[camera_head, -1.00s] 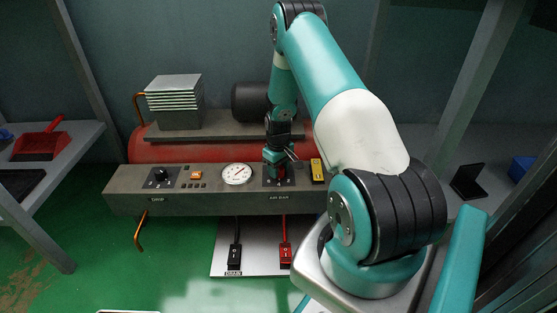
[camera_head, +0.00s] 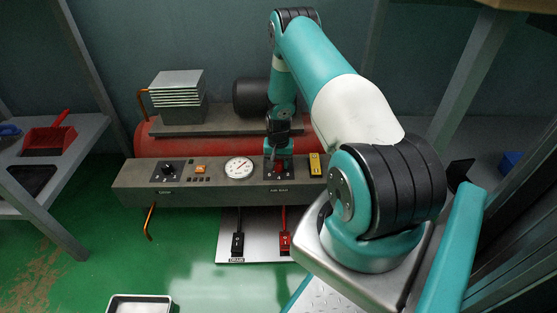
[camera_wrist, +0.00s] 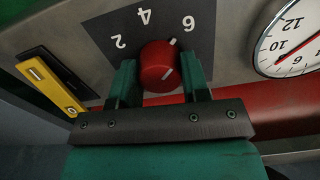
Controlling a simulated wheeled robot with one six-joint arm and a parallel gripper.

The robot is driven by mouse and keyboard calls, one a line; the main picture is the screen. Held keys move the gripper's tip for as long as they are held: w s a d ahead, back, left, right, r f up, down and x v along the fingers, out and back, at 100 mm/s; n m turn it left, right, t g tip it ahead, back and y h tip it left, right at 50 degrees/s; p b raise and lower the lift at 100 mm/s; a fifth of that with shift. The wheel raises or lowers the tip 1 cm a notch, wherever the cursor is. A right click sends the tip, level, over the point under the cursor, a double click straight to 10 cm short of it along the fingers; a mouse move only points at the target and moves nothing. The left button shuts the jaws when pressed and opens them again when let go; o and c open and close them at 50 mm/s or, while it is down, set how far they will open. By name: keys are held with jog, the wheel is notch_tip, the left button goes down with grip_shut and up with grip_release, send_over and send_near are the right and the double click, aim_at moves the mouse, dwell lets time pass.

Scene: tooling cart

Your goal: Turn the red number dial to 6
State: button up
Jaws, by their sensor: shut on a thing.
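The red number dial (camera_wrist: 160,66) sits on a dark plate (camera_wrist: 105,28) printed 2, 4 and 6, shown upside down in the wrist view. My gripper (camera_wrist: 160,82) has one finger on each side of the dial and is shut on it. A white mark at the dial's upper right edge lies between 4 and 6, nearer 6. Another short white line shows on the dial's face. In the head view my gripper (camera_head: 279,158) is at the right part of the grey console (camera_head: 225,196), where it partly hides the dial.
A round gauge (camera_head: 239,168) is left of the dial and a yellow switch (camera_head: 314,163) is close on its right. A black knob (camera_head: 168,168) and an orange button (camera_head: 200,169) are farther left. Black (camera_head: 238,243) and red (camera_head: 285,241) levers stand below the console.

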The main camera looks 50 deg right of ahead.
aim_at(279, 162)
jog(key=shift+m, duration=0.7)
jog(key=shift+d, duration=0.1)
jog(key=o, duration=0.9)
notch_tip(279, 162, up, 17)
jog(key=p, duration=0.6)
jog(key=shift+r, duration=0.2)
